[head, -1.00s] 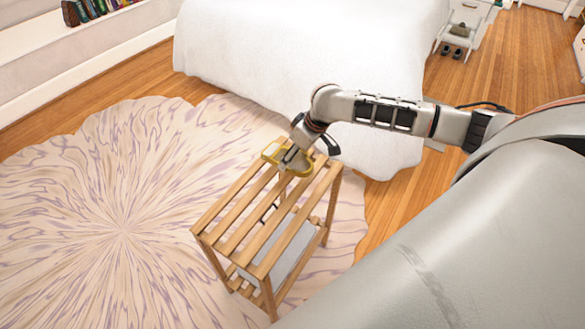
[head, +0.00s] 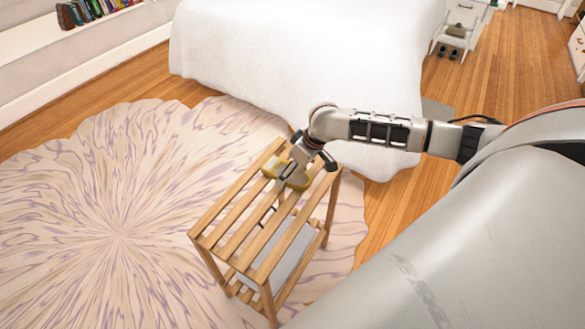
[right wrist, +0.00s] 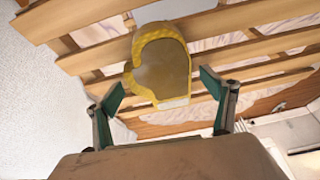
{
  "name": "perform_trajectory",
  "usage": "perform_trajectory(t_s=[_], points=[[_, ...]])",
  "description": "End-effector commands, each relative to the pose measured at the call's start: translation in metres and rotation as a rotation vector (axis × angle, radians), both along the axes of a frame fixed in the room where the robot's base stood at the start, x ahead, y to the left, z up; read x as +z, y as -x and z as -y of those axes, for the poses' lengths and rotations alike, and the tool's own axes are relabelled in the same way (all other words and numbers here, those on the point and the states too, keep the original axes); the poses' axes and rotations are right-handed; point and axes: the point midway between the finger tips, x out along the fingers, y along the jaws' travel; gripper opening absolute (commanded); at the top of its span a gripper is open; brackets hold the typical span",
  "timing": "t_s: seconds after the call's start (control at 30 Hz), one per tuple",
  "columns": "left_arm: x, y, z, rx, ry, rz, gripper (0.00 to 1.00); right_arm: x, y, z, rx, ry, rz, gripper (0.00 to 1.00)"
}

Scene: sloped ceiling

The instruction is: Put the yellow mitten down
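The yellow mitten (head: 298,176) lies on the slatted top of a wooden rack (head: 232,226), near its far end. In the right wrist view the mitten (right wrist: 165,65) has a yellow quilted rim, a tan-grey middle and a pale tag. My right gripper (head: 287,182) is low over the mitten and hides part of it. In the right wrist view the gripper (right wrist: 162,86) is open, with one green-padded finger on each side of the mitten. Both fingers look apart from it. My left gripper is not in view.
The rack's lower shelf holds a flat grey-white thing (head: 288,258). A white-covered bed (head: 300,60) stands close behind the rack. A round patterned rug (head: 120,220) lies to the left. Bare wooden floor (head: 400,200) shows to the right.

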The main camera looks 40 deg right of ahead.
Motion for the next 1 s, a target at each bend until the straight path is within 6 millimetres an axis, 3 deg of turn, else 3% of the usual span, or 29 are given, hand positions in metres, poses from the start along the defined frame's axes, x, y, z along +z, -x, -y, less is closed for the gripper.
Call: perform_trajectory(t_s=[0.37, 0.7, 1.0], points=[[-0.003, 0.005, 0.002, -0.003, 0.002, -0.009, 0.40, 0.006, 0.000, 0.001, -0.001, 0.000, 0.001, 0.83], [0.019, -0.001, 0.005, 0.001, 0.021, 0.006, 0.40, 0.069, 0.022, 0.011, 0.001, 0.003, 0.006, 0.83], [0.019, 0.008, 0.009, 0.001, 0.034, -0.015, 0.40, 0.108, 0.039, 0.018, 0.000, 0.002, 0.002, 0.83]])
